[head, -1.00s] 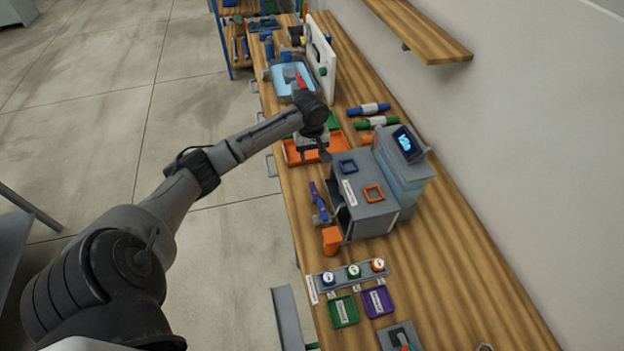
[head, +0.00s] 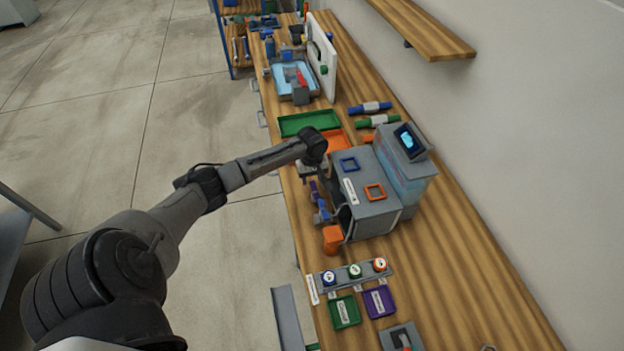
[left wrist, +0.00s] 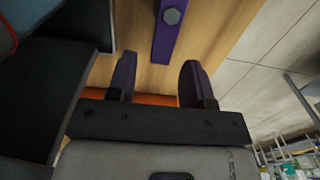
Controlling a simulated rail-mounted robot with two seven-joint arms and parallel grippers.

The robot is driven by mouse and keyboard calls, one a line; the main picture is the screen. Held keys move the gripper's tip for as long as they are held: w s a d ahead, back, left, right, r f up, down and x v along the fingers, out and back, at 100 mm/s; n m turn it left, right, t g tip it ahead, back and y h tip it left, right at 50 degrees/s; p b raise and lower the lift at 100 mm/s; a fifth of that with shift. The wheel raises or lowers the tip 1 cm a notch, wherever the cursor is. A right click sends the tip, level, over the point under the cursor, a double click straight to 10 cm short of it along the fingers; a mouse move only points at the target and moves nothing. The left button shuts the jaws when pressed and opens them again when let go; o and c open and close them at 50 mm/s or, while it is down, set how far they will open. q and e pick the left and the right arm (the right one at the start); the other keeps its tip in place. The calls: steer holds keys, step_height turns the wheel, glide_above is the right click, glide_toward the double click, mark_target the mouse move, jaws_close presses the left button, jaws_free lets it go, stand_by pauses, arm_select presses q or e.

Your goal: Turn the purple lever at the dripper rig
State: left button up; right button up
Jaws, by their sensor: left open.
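The purple lever (left wrist: 167,38) shows at the top middle of the left wrist view as a flat bar with a grey hex bolt. In the head view a small purple piece (head: 314,187) shows at the left side of the grey box-shaped rig (head: 378,215), partly covered. My left gripper (left wrist: 158,72) is open, with one finger on each side of the lever's lower end in the picture. I see no contact, and cannot tell whether the lever is between the fingers in depth. In the head view my left gripper (head: 313,172) is mostly hidden under its wrist. My right gripper is out of view.
An orange tray (head: 336,140) and a green tray (head: 308,122) lie behind the gripper. An orange cup (head: 332,239) stands at the rig's front left corner. A strip with coloured round caps (head: 354,272) lies nearer.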

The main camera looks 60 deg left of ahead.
arm_select(q)
steer(key=shift+f, duration=0.4)
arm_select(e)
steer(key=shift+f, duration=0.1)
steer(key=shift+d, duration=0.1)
arm_select(q)
steer(key=shift+c, duration=0.3)
jaws_close()
steer(key=n+p, duration=0.1)
steer(key=p, duration=0.3)
steer(key=s+n+p, duration=0.1)
steer(key=p, duration=0.2)
steer(key=shift+s+r+n+p, duration=0.1)
steer(key=shift+r+n+p, duration=0.2)
steer(key=shift+n+p, duration=0.1)
steer(key=shift+s+f+n+p, duration=0.15)
steer(key=shift+n+p, duration=0.25)
steer(key=shift+p, duration=0.25)
steer(key=shift+f, duration=0.15)
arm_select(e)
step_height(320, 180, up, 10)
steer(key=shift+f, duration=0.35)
